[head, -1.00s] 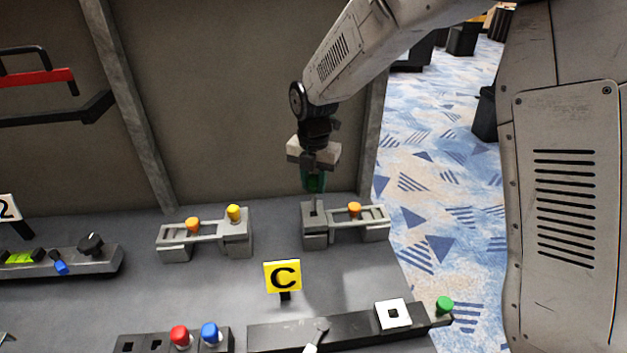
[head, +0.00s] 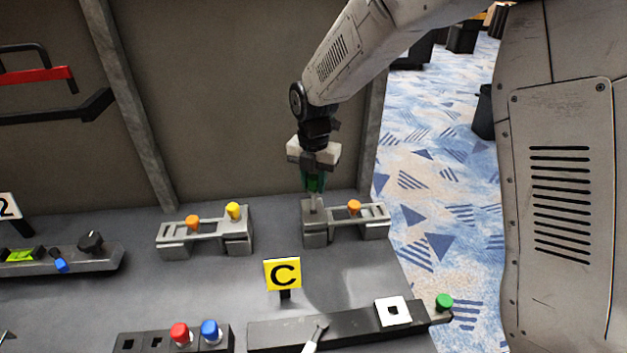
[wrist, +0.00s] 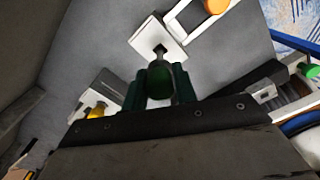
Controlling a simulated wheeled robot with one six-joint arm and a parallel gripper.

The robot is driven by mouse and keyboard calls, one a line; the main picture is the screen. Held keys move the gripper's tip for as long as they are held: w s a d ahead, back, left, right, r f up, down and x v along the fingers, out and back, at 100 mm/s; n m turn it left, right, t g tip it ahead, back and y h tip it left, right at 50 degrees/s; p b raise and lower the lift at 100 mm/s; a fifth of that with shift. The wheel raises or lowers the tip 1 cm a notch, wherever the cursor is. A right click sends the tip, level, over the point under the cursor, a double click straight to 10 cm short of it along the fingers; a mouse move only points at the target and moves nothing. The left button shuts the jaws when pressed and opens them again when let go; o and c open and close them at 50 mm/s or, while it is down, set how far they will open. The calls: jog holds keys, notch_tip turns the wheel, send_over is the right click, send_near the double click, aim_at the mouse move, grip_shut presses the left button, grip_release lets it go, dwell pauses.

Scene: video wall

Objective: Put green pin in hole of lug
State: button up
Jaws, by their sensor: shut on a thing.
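My gripper (head: 314,188) is shut on the green pin (wrist: 159,82), whose green head sits between the two dark green fingers in the wrist view. The pin points down at the lug (head: 314,237), a grey block at the left end of a frame on the right of the bench. In the wrist view the lug's pale square top (wrist: 145,36) is just beyond the pin, with a dark hole at the pin's tip. The tip is at the hole in the picture; I cannot tell whether it is inside. The head view shows the gripper just above the lug.
An orange pin (head: 354,207) stands beside the lug on its frame. A similar frame with a yellow pin (head: 233,211) is to the left. A yellow C sign (head: 283,274) stands in front. Another green-topped piece (head: 444,302) is at the front right. Bare bench lies between.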

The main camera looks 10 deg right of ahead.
aim_at(313, 209)
jog(key=shift+f, duration=0.25)
jog(key=shift+f, duration=0.4)
jog(key=shift+f, duration=0.3)
dwell(0.5)
jog(key=shift+f, duration=1.4)
jog(key=shift+f, duration=0.3)
jog(key=shift+f, duration=0.45)
